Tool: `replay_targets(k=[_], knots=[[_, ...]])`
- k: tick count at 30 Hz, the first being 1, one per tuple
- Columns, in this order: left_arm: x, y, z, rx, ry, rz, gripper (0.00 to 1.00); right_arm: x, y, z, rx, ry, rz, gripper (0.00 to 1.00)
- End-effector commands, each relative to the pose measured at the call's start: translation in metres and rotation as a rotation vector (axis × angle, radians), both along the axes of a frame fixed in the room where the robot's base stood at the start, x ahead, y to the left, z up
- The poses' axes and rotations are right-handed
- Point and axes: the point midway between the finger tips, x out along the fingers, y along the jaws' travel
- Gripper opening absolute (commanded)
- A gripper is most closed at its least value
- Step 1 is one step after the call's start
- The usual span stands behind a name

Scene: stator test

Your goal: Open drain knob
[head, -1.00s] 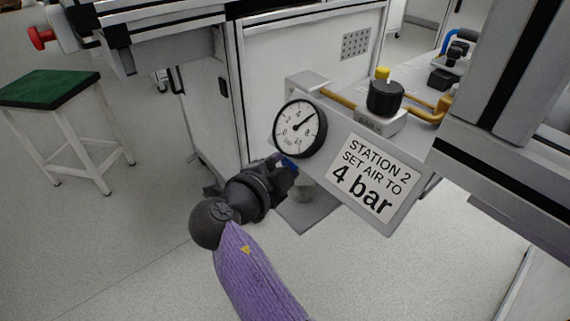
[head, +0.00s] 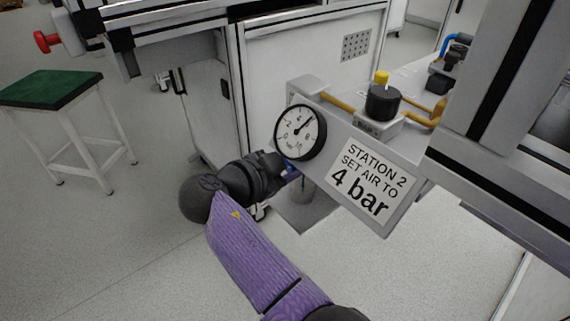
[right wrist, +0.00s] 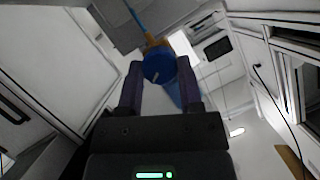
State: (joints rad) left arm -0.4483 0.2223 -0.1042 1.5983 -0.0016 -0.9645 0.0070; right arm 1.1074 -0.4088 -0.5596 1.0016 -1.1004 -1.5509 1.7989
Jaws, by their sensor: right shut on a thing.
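The blue drain knob (right wrist: 159,66) sits under the air unit, with a white mark on its face and a brass-coloured fitting behind it. In the head view only a bit of its blue (head: 291,171) shows below the gauge. My right gripper (right wrist: 160,82) has one dark finger on each side of the knob and is shut on it. In the head view my right gripper (head: 280,168) reaches in below the round pressure gauge (head: 300,132), its fingers mostly hidden. The gauge needle points to the upper right. My left gripper is not in view.
A sign (head: 361,184) reading "STATION 2 SET AIR TO 4 bar" is on the unit's front. A black knob (head: 382,103) and yellow pipes are above it. A green-topped stool (head: 50,88) stands at the left. The floor below is clear.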

Motion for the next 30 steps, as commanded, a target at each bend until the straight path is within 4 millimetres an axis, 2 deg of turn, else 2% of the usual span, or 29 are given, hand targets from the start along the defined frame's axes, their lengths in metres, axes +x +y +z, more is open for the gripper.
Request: replay_targets(k=[9,22,23,27,28,30], knots=[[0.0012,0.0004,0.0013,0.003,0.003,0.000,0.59,0.0005,0.0003,-0.0005,-0.053,0.072,0.000,0.00],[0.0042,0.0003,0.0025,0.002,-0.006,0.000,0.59,0.0005,0.0003,-0.0002,-0.058,0.080,0.000,0.00],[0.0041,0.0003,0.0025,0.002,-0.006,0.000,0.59,0.0005,0.0003,-0.0002,-0.058,0.080,0.000,0.48],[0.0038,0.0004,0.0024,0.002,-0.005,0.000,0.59,0.0005,0.0003,-0.0001,-0.058,0.080,0.000,0.78],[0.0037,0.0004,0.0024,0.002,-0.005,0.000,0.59,0.0005,0.0003,-0.0001,-0.058,0.080,0.000,0.81],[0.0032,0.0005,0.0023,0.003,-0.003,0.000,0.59,0.0006,0.0004,-0.0001,-0.058,0.080,0.000,0.81]])
